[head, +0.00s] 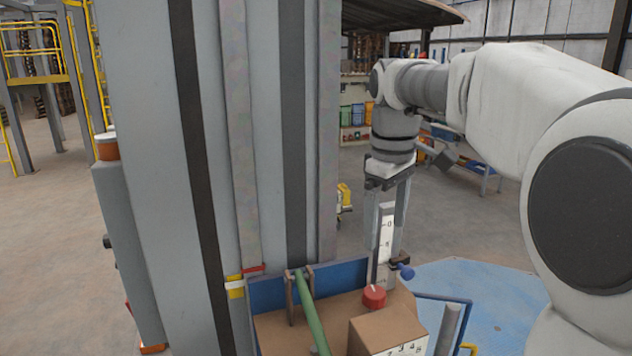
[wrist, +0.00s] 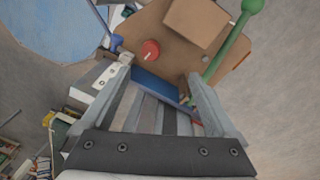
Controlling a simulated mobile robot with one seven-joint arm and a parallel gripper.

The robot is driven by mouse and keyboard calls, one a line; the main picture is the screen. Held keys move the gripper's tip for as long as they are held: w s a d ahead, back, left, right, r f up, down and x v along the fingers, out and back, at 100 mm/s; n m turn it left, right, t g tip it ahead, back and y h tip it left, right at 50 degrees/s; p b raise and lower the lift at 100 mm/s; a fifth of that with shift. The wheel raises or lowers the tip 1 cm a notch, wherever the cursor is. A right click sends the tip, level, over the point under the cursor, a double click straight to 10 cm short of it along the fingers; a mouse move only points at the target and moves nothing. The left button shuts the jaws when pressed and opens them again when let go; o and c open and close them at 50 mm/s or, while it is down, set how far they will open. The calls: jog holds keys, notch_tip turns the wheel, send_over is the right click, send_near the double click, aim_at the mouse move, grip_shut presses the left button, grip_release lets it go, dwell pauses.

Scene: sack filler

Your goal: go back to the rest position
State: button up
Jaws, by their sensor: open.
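My gripper (head: 385,225) points down from the arm on the right of the head view, above the back right corner of a small brown panel (head: 268,330). Its two fingers are apart. In the wrist view my gripper (wrist: 160,95) shows open, with no object held between the fingers. A white strip with number marks (head: 386,240) stands upright behind or between the fingers; I cannot tell if they touch it. A red knob (head: 374,296) sits on the panel below the gripper, and shows in the wrist view too (wrist: 150,50).
A green lever (head: 311,318) leans over the panel, beside a brown box (head: 388,335) with numbers. A blue knob (head: 405,272) is close to the fingertips. A large grey column (head: 215,150) stands left. A blue floor plate (head: 480,300) lies right of the panel.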

jog(key=s+f+m+t, duration=0.2)
jog(key=s+f+m, duration=0.2)
jog(key=s, duration=0.7)
jog(key=s+f+m+t, duration=0.2)
jog(key=s+f+m, duration=0.2)
jog(key=s, duration=0.6)
jog(key=shift+s+d+f+m, duration=0.25)
jog(key=shift+s+f+m, duration=0.1)
jog(key=shift+f, duration=0.35)
